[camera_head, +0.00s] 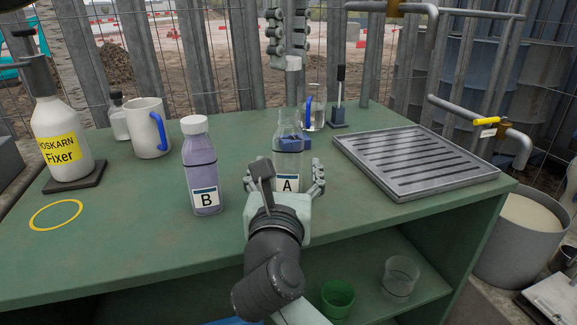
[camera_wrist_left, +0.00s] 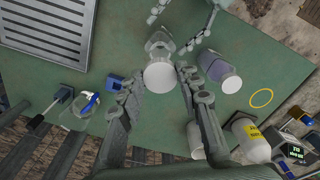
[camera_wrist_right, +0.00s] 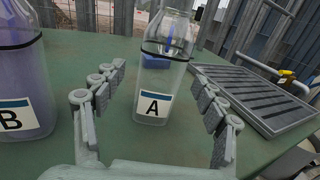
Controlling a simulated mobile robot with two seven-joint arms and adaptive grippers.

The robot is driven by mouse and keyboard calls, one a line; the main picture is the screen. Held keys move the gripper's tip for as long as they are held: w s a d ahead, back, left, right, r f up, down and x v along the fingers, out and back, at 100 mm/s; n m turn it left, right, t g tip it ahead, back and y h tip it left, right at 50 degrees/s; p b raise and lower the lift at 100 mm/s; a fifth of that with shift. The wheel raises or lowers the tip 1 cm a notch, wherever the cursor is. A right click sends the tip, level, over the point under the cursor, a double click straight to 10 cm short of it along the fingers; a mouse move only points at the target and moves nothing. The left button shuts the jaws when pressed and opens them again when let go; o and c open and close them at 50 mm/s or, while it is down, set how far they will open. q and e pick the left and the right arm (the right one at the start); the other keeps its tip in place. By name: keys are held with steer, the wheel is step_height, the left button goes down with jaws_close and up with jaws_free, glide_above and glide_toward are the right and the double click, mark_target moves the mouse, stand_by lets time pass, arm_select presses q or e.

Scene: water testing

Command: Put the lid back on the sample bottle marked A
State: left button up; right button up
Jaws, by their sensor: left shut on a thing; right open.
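The clear sample bottle A (camera_head: 289,147) stands upright and uncapped on the green bench, with its label facing me; it also shows in the right wrist view (camera_wrist_right: 163,75). My left gripper (camera_head: 291,50) is above it, shut on a white lid (camera_wrist_left: 159,76). In the head view the lid (camera_head: 293,63) hangs above the bottle's mouth, clearly apart from it. My right gripper (camera_head: 285,180) is open low in front of bottle A. Its fingers (camera_wrist_right: 160,100) are on either side of the bottle in view, with gaps showing.
Capped bottle B (camera_head: 201,165) stands left of A. A blue block (camera_head: 302,142), a glass vessel (camera_head: 316,108) and a black-handled tool (camera_head: 340,95) are behind A. A metal drain tray (camera_head: 415,160) lies right. A mug (camera_head: 147,128) and Fixer bottle (camera_head: 60,140) stand left.

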steer(key=shift+w+d, duration=0.15)
steer(key=shift+w, duration=1.6)
steer(key=shift+c, duration=0.4)
jaws_close()
arm_select(q)
glide_above(289, 111)
steer(key=shift+f, duration=2.45)
